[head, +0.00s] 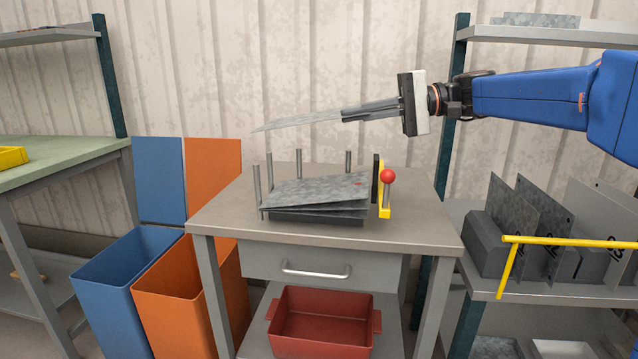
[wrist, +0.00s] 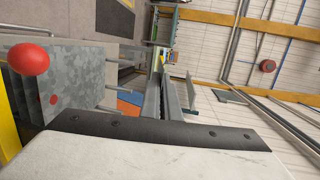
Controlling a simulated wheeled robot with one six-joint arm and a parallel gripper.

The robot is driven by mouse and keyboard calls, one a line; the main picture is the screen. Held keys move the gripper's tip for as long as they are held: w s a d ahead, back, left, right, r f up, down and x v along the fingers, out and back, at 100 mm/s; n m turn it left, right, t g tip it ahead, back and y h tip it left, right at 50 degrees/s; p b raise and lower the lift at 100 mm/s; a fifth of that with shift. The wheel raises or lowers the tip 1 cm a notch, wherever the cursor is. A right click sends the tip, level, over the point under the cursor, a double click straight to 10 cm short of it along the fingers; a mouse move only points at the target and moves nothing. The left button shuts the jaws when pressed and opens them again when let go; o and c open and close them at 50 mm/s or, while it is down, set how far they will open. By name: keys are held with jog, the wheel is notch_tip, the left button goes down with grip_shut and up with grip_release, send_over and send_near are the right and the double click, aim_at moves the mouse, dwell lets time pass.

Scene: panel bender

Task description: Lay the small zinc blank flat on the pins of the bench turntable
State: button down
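A thin grey zinc blank (head: 295,122) is in my gripper (head: 346,115), which is shut on its right edge. The blank is seen almost edge-on and tilts slightly down to the left. It hangs in the air above a stack of zinc sheets (head: 315,189) on the grey table, clear of it. In the wrist view my gripper's fingers (wrist: 165,88) lie close together; the blank between them is hard to make out there. I cannot identify the bench turntable or its pins in either view.
The stack lies between upright posts (head: 270,165) on the grey table (head: 410,228), beside a yellow bracket with a red knob (head: 388,176). Blue (head: 115,275) and orange (head: 185,295) bins stand left. A green bench (head: 60,160) is far left. A shelf with upright plates (head: 515,220) stands right.

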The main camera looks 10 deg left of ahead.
aim_at(355, 193)
notch_tip(355, 193, down, 18)
jog(key=shift+s+r, duration=0.1)
jog(key=c, duration=2)
grip_release()
jog(key=shift+d, duration=0.15)
jog(key=v, duration=1.7)
